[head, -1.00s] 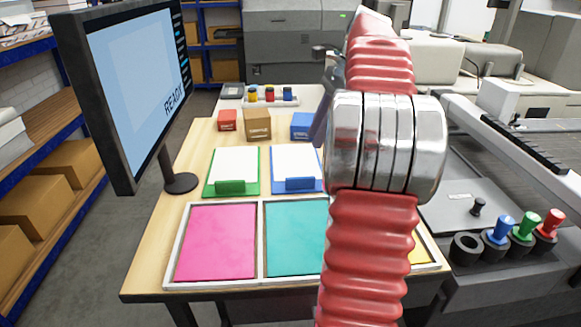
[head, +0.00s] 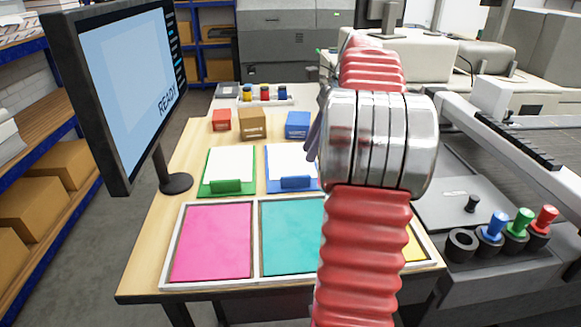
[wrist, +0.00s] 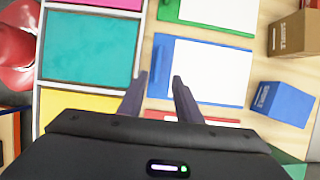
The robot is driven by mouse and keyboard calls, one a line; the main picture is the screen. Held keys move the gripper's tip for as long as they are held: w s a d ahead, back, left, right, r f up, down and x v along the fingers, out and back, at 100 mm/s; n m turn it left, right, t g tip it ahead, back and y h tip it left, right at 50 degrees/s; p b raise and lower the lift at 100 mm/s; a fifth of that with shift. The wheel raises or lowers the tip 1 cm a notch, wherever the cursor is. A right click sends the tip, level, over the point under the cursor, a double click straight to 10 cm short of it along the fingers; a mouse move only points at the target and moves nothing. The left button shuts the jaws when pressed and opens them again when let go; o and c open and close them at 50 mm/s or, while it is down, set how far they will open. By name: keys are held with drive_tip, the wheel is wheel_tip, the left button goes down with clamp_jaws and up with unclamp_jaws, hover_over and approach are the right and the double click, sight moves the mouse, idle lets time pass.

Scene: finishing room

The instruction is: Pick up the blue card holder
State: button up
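The blue card holder (head: 297,125) is a small blue box with a pale label, standing at the right of a row of boxes on the table. In the wrist view it shows on the right (wrist: 284,103). My gripper (wrist: 158,82) is open and empty, its two dark fingers apart over the blue clipboard (wrist: 208,72). The holder is to the right of the fingers, clear of them. In the head view my gripper is mostly hidden behind my red arm, with a dark part showing just right of the holder.
A brown box (head: 252,124) and a red box (head: 221,120) stand left of the holder. A green clipboard (head: 228,187) lies in front. A framed tray (head: 256,210) has pink, teal and yellow sections. A monitor (head: 115,90) stands at the left. Colored handles (head: 495,226) stand at the right.

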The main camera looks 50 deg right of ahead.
sight(296, 176)
drive_tip(key=shift+x, duration=1.7)
drive_tip(key=shift+f, duration=0.1)
drive_tip(key=shift+a+x, duration=0.2)
drive_tip(key=shift+x, duration=2.3)
drive_tip(key=shift+c, duration=0.5)
clamp_jaws()
